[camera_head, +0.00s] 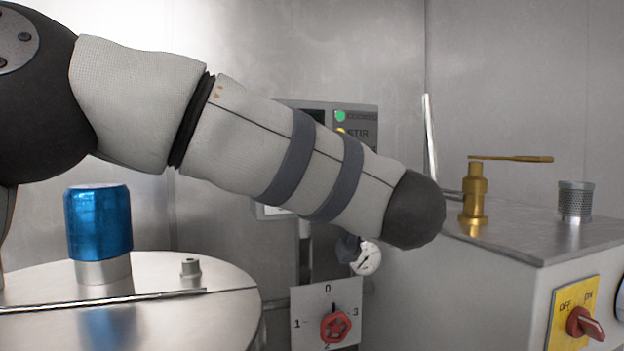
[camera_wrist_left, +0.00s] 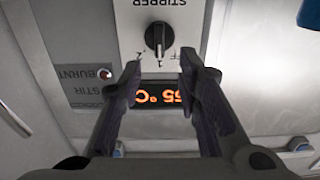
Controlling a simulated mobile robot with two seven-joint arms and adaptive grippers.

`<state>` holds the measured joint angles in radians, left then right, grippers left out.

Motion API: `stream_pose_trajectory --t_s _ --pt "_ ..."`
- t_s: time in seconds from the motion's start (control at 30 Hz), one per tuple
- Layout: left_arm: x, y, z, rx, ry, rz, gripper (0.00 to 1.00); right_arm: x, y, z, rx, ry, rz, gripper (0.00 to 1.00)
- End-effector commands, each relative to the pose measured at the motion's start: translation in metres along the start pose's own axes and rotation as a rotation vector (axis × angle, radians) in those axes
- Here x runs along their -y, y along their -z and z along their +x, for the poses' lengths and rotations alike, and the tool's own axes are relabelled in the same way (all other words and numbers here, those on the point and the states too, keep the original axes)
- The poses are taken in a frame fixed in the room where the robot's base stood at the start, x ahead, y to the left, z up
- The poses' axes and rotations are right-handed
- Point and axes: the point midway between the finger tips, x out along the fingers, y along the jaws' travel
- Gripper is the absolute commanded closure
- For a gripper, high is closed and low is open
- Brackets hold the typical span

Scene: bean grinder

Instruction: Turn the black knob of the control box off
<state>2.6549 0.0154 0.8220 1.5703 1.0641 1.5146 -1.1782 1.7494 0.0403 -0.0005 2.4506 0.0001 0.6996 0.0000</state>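The black knob (camera_wrist_left: 158,38) is on the pale panel of the control box (camera_wrist_left: 128,22), which appears upside down in the left wrist view. The marks OFF, 1 and 2 are beside the knob, and its pale line points roughly at the 1. My left gripper (camera_wrist_left: 160,63) is open, its two fingertips apart just short of the knob, one to each side in the picture. Nothing is between the fingers. In the head view the control box (camera_head: 368,118) is mostly hidden behind my left arm, and knob and gripper do not show. My right gripper is not in view.
An orange-lit display (camera_wrist_left: 162,94) lies beside the knob. A red knob (camera_head: 336,326) on a 0-to-3 plate is low in the middle. A red switch (camera_head: 584,323) on a yellow plate is at right. A blue-capped cylinder (camera_head: 98,222) stands on a round metal lid (camera_head: 190,325).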

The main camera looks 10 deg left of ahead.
Motion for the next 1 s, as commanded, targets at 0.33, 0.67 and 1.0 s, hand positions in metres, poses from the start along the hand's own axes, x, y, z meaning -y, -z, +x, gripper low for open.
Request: stream_pose_trajectory --t_s 0.33,0.67,1.0 --pt "0.000 0.000 0.058 0.000 0.000 -0.001 0.69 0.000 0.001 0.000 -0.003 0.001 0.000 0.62" --pt "0.000 0.000 0.060 0.000 -0.001 0.001 0.83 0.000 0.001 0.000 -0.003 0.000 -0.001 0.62" --pt "0.000 -0.001 0.060 0.000 -0.001 -0.004 1.00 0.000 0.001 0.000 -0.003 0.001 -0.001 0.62"
